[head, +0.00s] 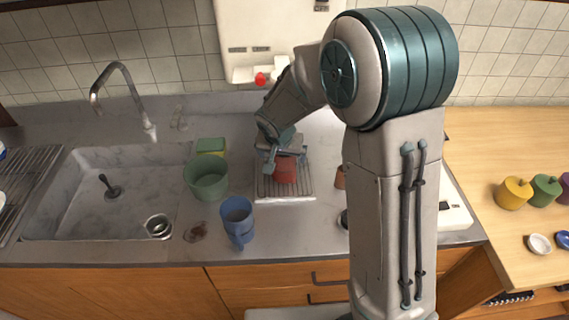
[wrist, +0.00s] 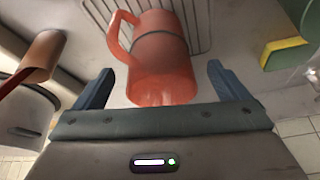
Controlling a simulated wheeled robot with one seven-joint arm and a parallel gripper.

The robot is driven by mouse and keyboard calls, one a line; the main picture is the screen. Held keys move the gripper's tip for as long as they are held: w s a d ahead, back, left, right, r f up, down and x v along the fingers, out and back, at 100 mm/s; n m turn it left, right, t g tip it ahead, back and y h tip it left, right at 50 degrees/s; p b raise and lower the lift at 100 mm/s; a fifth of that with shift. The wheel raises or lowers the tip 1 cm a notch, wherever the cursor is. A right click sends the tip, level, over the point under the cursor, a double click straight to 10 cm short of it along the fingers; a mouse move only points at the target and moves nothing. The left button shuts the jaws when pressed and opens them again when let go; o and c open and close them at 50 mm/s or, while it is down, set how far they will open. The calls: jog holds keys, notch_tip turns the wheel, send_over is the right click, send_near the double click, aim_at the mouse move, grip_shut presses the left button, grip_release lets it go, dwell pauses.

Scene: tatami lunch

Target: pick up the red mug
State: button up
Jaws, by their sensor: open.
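The red mug (head: 285,170) stands on a small wire rack (head: 300,190) on the counter right of the sink. In the wrist view the red mug (wrist: 162,60) is large and lies between the two fingers, with its handle on the left. My gripper (head: 272,160) is at the mug from behind and the left in the head view, partly covering it. My gripper's fingers (wrist: 160,88) are spread wide in the wrist view, one on each side of the mug with a gap. I cannot tell how far they reach along the mug.
A blue cup (head: 237,215), a green pot (head: 206,180) and a green-yellow sponge (head: 211,146) stand left of the rack. A brown thing (head: 340,178) is right of it, partly behind my arm. The sink (head: 110,190) is on the left.

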jog(key=w+f, duration=0.1)
jog(key=w+p, duration=0.1)
jog(key=shift+w+d+f, duration=0.3)
jog(key=shift+f, duration=0.1)
jog(key=shift+w+f, duration=0.2)
jog(key=shift+f, duration=0.3)
jog(key=c, duration=1.4)
jog(key=shift+o, duration=0.2)
jog(key=shift+r, duration=0.15)
